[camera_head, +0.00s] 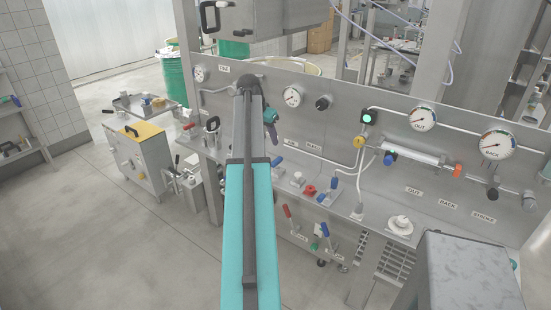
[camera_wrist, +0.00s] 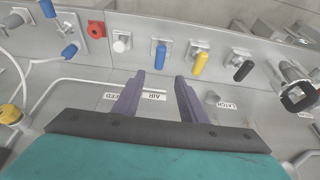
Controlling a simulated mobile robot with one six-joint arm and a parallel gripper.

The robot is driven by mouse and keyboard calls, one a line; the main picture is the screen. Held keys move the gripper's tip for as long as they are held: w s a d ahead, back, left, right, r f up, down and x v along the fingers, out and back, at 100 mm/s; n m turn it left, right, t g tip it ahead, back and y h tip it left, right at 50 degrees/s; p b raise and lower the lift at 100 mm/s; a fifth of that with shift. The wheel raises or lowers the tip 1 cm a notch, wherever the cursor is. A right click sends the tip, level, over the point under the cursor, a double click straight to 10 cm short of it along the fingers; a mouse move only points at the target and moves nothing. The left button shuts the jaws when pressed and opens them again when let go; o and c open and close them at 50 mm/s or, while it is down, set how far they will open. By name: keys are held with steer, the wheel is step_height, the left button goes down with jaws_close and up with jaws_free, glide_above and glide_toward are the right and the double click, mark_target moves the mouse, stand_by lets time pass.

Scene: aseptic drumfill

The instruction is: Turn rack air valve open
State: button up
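My gripper (camera_wrist: 159,76) is open and empty in the wrist view. Its two dark purple fingers stand apart over the grey panel. A label reading AIR (camera_wrist: 155,96) lies upside down between the fingers. Beyond the fingertips is a row of valve-like handles: blue (camera_wrist: 160,54), yellow (camera_wrist: 200,64) and black (camera_wrist: 243,70). The blue handle lies nearest the gap between the fingers, apart from them. I cannot tell for certain which handle is the rack air valve. In the head view, my arm partly hides this part of the bench.
A red knob (camera_wrist: 96,30), a white knob (camera_wrist: 121,41) and a blue-ended fitting (camera_wrist: 69,50) with white tubing sit left in the wrist view. Gauges (camera_head: 422,117) line the panel in the head view. A yellow-topped cart (camera_head: 141,132) stands left; open floor lies in front.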

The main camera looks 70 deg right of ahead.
mark_target(276, 160)
steer(key=shift+p+x, duration=2.05)
steer(key=shift+x, duration=4.7)
jaws_close()
